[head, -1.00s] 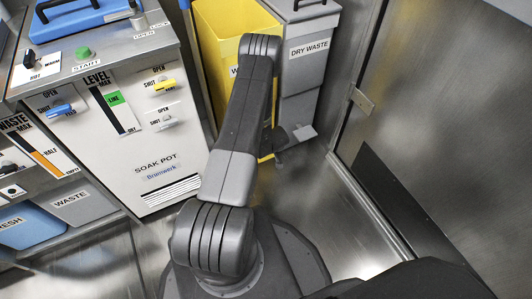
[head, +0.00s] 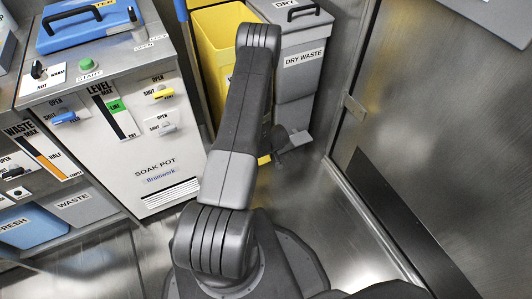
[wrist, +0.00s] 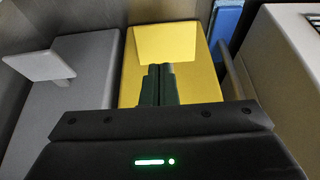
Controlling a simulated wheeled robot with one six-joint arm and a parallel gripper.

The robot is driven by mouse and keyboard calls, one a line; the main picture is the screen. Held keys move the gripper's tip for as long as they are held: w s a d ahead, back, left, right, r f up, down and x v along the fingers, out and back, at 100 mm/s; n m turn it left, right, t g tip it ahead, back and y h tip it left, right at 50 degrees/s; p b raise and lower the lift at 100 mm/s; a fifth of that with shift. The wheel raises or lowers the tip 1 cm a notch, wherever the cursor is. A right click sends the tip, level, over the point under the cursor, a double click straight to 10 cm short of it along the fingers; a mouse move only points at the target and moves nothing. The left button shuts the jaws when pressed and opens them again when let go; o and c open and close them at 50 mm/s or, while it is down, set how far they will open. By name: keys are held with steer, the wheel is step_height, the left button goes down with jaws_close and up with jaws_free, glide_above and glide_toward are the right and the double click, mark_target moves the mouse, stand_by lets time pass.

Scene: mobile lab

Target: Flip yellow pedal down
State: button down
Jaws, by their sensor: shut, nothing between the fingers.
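The yellow pedal (wrist: 167,43) is a flat, pale yellow plate at the top middle of the wrist view, in front of the yellow bin (head: 214,42). In the head view my arm hides the pedal. My gripper (wrist: 160,70) is shut and empty. Its fingertips overlap the pedal's near edge in the wrist view; I cannot tell whether they touch it. In the head view my gripper is mostly hidden behind my arm, low by the bins.
A grey dry waste bin (head: 303,80) stands beside the yellow one; its grey pedal (wrist: 40,65) also sticks out. The white soak pot cabinet (head: 150,160) is on the left. A metal wall (head: 440,130) is on the right. Bare floor lies in front.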

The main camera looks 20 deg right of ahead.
steer(key=s+p+v, duration=0.1)
steer(key=v, duration=0.6)
steer(key=shift+s+f, duration=0.2)
steer(key=shift+f, duration=0.1)
